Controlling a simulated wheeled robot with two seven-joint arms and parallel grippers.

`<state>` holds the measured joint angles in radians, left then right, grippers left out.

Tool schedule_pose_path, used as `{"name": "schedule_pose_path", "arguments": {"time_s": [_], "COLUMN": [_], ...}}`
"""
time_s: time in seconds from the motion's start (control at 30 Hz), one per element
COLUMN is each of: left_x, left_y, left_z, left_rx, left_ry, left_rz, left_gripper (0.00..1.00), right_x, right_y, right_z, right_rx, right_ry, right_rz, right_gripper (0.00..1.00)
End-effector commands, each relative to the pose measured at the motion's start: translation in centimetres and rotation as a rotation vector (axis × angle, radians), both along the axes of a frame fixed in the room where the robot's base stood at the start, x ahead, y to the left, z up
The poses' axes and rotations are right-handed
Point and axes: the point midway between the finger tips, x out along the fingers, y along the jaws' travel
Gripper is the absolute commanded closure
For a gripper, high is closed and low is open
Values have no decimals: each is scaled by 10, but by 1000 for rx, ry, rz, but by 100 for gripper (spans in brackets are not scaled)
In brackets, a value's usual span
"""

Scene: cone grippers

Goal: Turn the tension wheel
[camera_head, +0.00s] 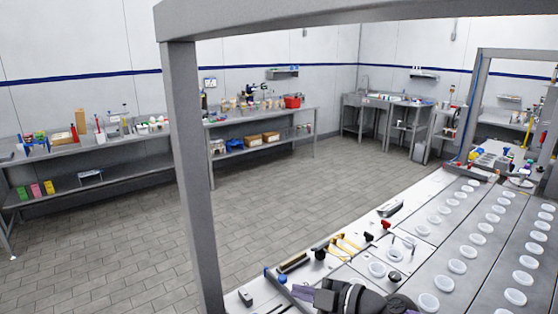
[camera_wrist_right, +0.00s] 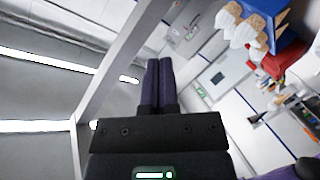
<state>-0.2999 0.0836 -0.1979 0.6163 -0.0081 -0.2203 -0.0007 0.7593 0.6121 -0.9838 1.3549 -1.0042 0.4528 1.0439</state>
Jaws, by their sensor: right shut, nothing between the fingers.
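No tension wheel can be made out for certain. Small black and red knobs show on the metal machine top (camera_head: 448,262) in the head view, among them a round black knob (camera_head: 394,276) and a red-topped knob (camera_head: 385,225). My right gripper (camera_head: 306,293) is low in the head view, over the near left part of the machine, partly cut off by the bottom edge. In the right wrist view its two dark purple fingers (camera_wrist_right: 157,64) are pressed together with nothing between them. My left gripper is in neither view.
A grey frame post (camera_head: 192,170) stands beside the machine, with a beam (camera_head: 290,18) overhead. Rows of round white holders (camera_head: 457,266) line the machine top. Benches (camera_head: 95,150) with supplies line the wall. The tiled floor (camera_head: 130,235) is clear. The wrist view shows a blue crate (camera_wrist_right: 283,22).

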Motion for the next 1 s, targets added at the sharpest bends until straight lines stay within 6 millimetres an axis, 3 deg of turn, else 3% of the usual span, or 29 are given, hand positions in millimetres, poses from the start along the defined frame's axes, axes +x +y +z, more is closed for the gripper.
{"name": "schedule_pose_path", "arguments": {"time_s": [0.07, 0.2, 0.3, 0.4, 0.5, 0.63, 0.87, 1.0], "left_x": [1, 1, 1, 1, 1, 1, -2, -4], "left_y": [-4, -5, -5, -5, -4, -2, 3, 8], "left_z": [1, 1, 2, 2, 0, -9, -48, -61], "left_rx": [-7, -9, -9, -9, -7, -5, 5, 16], "left_ry": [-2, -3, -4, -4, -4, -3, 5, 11], "left_rz": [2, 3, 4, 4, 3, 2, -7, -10], "left_gripper": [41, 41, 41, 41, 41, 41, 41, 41], "right_x": [-33, -72, -83, -86, -87, -87, -87, -87], "right_y": [5, -38, -78, -106, -119, -122, -121, -121], "right_z": [-34, -95, -114, -119, -121, -131, -170, -189], "right_rx": [-182, -616, -859, -1005, -1069, -1082, -1078, -1077], "right_ry": [157, 491, 648, 730, 762, 768, 768, 767], "right_rz": [167, 204, 88, -29, -93, -106, -102, -102], "right_gripper": [100, 100, 100, 100, 100, 100, 100, 100]}}
